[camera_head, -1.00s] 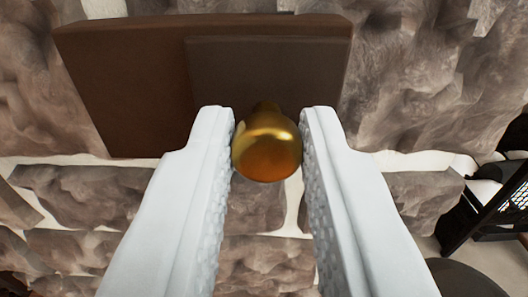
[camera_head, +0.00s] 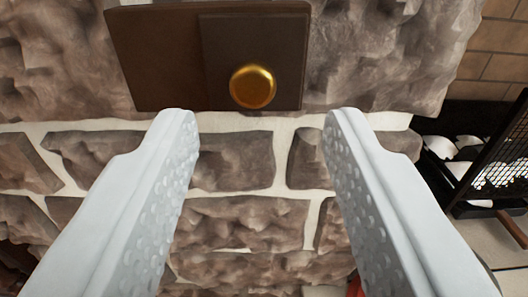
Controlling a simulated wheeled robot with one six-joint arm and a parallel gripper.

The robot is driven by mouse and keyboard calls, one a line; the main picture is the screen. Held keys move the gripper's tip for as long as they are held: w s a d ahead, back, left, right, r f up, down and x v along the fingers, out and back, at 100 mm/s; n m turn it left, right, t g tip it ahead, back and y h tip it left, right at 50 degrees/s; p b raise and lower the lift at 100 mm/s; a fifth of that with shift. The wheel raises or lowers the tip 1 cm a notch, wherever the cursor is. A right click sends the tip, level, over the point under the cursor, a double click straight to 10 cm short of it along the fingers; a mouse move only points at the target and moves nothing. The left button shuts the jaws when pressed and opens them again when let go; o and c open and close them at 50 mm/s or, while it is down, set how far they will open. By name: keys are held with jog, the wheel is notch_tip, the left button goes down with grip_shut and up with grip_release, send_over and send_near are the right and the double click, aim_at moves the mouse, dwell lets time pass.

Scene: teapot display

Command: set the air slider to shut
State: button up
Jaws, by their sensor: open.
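The air slider is a dark plate (camera_head: 223,60) with a round brass knob (camera_head: 252,87), set on a brown backing plate (camera_head: 158,65) on the stone wall. The slider plate covers the right part of the backing plate, and brown shows to its left. My gripper (camera_head: 257,118) is open and empty, its two pale fingers wide apart. The knob lies beyond the fingertips, just above the gap between them in the picture, and neither finger touches it.
The wall is rough stone blocks (camera_head: 240,160) with pale mortar. At the right stands a black mesh screen (camera_head: 500,165) beside pale lumps (camera_head: 455,152) in a dark opening. Brick (camera_head: 500,50) lines the upper right.

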jog(key=s, duration=1.2)
jog(key=shift+a, duration=0.1)
